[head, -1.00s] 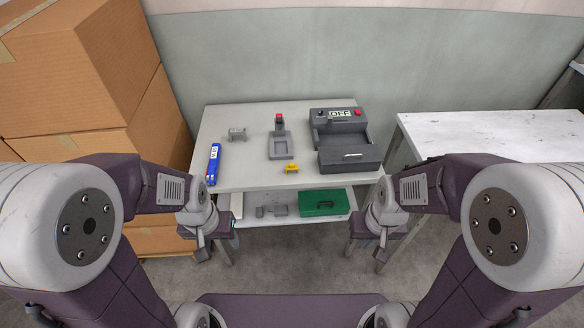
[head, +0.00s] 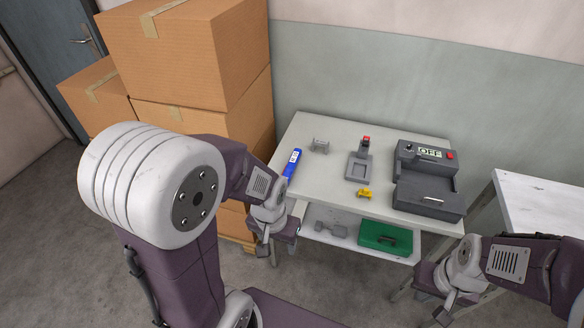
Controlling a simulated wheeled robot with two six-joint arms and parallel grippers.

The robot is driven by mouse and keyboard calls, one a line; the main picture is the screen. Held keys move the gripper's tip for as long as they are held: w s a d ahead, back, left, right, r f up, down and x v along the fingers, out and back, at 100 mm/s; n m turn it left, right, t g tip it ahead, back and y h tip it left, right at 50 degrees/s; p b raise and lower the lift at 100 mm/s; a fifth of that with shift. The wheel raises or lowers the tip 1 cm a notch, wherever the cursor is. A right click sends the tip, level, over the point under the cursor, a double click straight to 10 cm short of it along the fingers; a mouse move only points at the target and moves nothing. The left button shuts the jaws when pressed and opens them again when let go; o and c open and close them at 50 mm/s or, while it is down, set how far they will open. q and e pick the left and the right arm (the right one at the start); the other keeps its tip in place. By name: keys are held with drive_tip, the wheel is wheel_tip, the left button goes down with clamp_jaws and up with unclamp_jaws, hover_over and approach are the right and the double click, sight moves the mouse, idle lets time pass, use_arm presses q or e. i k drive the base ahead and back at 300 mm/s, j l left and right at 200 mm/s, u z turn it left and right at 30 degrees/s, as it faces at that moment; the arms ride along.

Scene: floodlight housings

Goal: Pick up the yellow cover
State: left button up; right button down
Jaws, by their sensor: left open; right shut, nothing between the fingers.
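The yellow cover (head: 364,193) is a small piece lying on the grey table (head: 325,184) near its front edge, in front of a grey fixture (head: 358,167) with a red top. My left gripper (head: 267,248) is low at the table's front left corner, apart from the cover and empty. My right gripper (head: 443,312) is low, in front of and to the right of the table, also away from the cover. The fingers of both are small and hard to make out in the head view.
A blue box-like item (head: 292,163) and a grey bracket (head: 320,146) lie on the table's left. A grey machine reading OFF (head: 428,187) stands at the right. A green case (head: 385,238) sits on the lower shelf. Cardboard boxes (head: 190,60) stand left; a white table (head: 540,200) stands right.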

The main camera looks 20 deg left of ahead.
sight(365, 192)
drive_tip(key=i+l, duration=0.1)
drive_tip(key=i, duration=0.4)
drive_tip(key=i+u, duration=0.15)
drive_tip(key=i, duration=0.35)
